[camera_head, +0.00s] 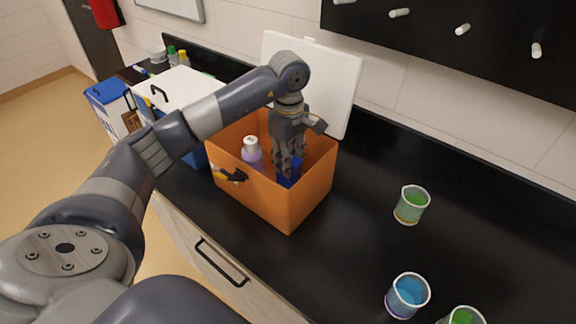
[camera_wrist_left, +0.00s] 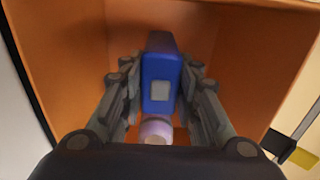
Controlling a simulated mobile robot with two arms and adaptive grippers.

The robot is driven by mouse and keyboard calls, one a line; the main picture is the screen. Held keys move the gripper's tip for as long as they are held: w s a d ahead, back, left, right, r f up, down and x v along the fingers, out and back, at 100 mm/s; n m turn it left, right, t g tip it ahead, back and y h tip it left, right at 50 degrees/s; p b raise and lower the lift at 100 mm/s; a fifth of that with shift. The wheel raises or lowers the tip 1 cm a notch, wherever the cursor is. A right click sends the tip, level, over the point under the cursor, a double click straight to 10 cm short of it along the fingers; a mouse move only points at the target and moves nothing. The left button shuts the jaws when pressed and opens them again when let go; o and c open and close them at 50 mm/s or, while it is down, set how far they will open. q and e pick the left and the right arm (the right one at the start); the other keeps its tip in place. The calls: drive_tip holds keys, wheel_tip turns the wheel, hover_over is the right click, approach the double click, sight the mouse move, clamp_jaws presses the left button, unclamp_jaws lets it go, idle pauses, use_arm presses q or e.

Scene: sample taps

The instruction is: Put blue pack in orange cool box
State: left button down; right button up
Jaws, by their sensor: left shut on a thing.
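The orange cool box (camera_head: 270,204) stands open on the black counter, its white lid (camera_head: 330,88) raised at the back. My left gripper (camera_head: 289,168) reaches down into the box and is shut on the blue pack (camera_head: 290,179). In the left wrist view the blue pack (camera_wrist_left: 161,75) sits between the two fingers, with orange walls around it. I cannot tell whether the pack touches the box floor. A bottle with a white cap and lilac body (camera_head: 252,154) stands in the box beside the gripper. My right gripper is not in view.
A blue cool box with a white lid (camera_head: 178,90) stands left of the orange one, with a blue-and-white container (camera_head: 108,100) farther left. Cups with green (camera_head: 411,205) and blue (camera_head: 407,296) contents stand at the right. The counter between is clear.

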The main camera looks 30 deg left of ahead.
use_arm(q)
wheel_tip(320, 180, down, 3)
drive_tip(key=shift+s+r+p, duration=0.1)
drive_tip(key=shift+p, duration=0.3)
drive_tip(key=shift+f, duration=0.25)
drive_tip(key=c, duration=1.2)
unclamp_jaws()
drive_tip(key=shift+r, duration=0.1)
drive_tip(key=shift+r, duration=0.2)
wheel_tip(320, 180, up, 10)
drive_tip(key=b, duration=0.3)
drive_tip(key=shift+r, duration=0.9)
